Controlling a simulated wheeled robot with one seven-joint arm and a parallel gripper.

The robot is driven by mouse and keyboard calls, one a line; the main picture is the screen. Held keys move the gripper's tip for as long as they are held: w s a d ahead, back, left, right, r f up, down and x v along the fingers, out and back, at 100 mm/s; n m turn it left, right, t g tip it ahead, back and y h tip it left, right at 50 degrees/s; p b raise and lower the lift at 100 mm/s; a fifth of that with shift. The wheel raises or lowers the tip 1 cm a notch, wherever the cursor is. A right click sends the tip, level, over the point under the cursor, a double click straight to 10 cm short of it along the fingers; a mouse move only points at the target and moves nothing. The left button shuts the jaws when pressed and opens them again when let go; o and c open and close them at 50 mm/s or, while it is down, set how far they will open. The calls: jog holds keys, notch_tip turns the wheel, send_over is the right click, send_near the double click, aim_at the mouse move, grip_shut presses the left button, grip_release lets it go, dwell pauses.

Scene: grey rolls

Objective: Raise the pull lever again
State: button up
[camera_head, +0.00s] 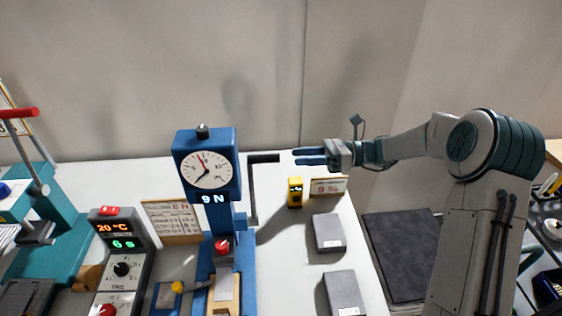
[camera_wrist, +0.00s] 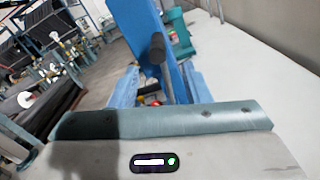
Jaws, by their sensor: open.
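A blue stand with a round dial and a "9 N" display (camera_head: 207,184) is left of the centre in the head view. A lever with a black grip (camera_head: 263,158) and a thin grey arm is on its right side. The grip points right, at the top of its arm. My gripper (camera_head: 296,157) is open and empty, fingers pointing left at the grip, with a small gap between. In the wrist view the black grip (camera_wrist: 157,48) shows end-on, beyond and between my open blue fingers (camera_wrist: 155,88). The lever's pivot is unclear.
A teal press with a red handle (camera_head: 18,113) stands at far left, beside a control box (camera_head: 121,262).

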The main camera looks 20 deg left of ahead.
jog(key=v, duration=0.4)
jog(key=shift+s, duration=0.1)
dwell(0.3)
